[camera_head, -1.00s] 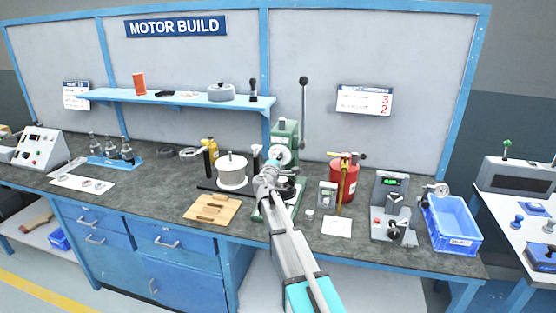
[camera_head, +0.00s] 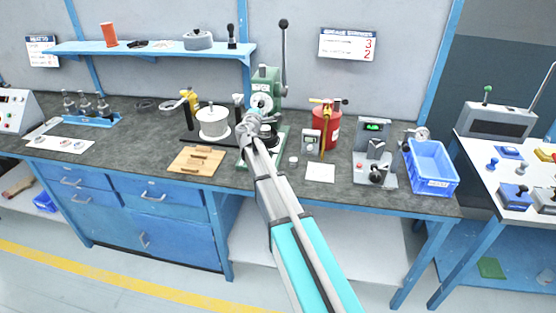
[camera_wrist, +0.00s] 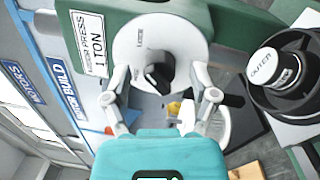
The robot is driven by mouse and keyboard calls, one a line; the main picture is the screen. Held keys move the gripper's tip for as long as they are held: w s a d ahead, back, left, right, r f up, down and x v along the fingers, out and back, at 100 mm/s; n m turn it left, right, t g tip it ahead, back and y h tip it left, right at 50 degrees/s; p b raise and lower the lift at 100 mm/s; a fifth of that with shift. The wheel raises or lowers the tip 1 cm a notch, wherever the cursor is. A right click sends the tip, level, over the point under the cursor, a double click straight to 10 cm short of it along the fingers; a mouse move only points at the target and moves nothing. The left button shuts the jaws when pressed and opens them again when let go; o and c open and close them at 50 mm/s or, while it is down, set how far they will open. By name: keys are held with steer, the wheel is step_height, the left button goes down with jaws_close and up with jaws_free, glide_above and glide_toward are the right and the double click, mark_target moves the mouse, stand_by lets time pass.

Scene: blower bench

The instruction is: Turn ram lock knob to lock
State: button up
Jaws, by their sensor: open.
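The green arbor press (camera_head: 266,82) stands on the bench with its long lever upright. In the wrist view its green body (camera_wrist: 160,8) carries a "1 TON" label. The ram lock knob (camera_wrist: 158,77) is a small black knob on a white round dial plate (camera_wrist: 185,38), with "LOCK" printed above the knob and a second, unclear marking to its left. The dial also shows in the head view (camera_head: 262,102). My gripper (camera_wrist: 158,92) is open, one finger on each side of the knob, with a gap showing around it. In the head view my gripper (camera_head: 250,122) is in front of the press.
A white spool (camera_head: 213,122), wooden board (camera_head: 195,161), red canister (camera_head: 327,125), test device (camera_head: 374,150) and blue bin (camera_head: 431,168) crowd the bench (camera_head: 130,140).

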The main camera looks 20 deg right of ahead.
steer(key=n, duration=0.4)
steer(key=shift+n, duration=0.4)
steer(key=n, duration=0.4)
steer(key=shift+n+y, duration=0.3)
steer(key=n, duration=0.4)
steer(key=shift+p, duration=0.4)
steer(key=shift+r+n+y, duration=0.1)
steer(key=shift+n+y, duration=0.2)
steer(key=shift+n, duration=2.1)
steer(key=v, duration=1.4)
steer(key=s+d+f+m+g+p, duration=0.2)
steer(key=s+f+m+g, duration=0.3)
steer(key=s+m, duration=0.3)
steer(key=s+d+f+m+g+y+p, duration=0.1)
steer(key=s+d+f+m+g+p, duration=0.1)
steer(key=s+f+m+g, duration=0.3)
steer(key=shift+s+d+f+m+g, duration=0.5)
steer(key=shift+s+m, duration=1.45)
steer(key=shift+m, duration=3.45)
